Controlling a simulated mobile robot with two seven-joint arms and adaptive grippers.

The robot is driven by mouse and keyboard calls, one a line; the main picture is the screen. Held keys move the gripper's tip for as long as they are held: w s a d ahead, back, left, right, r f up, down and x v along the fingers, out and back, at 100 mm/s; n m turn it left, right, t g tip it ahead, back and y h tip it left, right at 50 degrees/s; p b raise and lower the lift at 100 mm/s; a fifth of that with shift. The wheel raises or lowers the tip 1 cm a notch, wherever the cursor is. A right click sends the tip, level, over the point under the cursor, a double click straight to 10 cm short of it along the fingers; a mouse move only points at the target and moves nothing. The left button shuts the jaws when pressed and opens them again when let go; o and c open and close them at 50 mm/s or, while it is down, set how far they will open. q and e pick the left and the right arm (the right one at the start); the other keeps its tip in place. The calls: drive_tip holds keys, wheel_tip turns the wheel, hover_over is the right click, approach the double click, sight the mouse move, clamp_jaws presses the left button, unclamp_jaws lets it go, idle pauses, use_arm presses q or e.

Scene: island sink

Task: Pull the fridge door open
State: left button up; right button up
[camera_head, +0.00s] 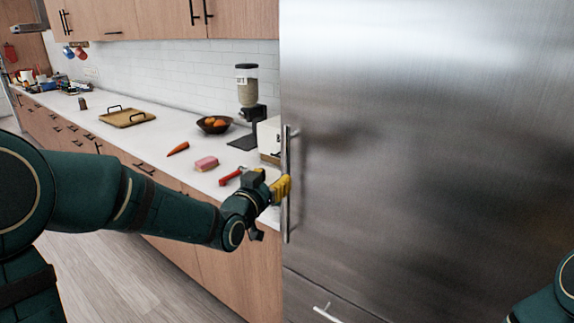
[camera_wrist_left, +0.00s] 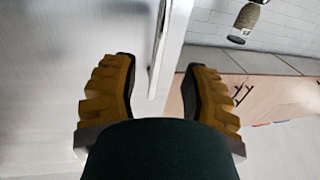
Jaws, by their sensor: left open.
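The fridge door (camera_head: 430,130) is a large brushed-steel panel filling the right of the head view, and it looks shut. Its vertical bar handle (camera_head: 287,150) runs along the left edge. My left gripper (camera_head: 282,188) has yellow fingers and is at the lower half of the handle. In the left wrist view its two fingers (camera_wrist_left: 158,80) are open and apart, with the handle (camera_wrist_left: 157,50) in line with the gap between them. I cannot tell whether a finger touches the bar. My right gripper is not in view.
A lower drawer handle (camera_head: 328,314) is below the door. The floor (camera_head: 130,280) is clear.

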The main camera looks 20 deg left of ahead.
sight(286, 166)
use_arm(q)
drive_tip(key=w, duration=0.2)
drive_tip(key=w+d, duration=0.1)
drive_tip(key=w, duration=0.5)
drive_tip(key=shift+w+d, duration=0.2)
drive_tip(key=shift+c, duration=0.4)
clamp_jaws()
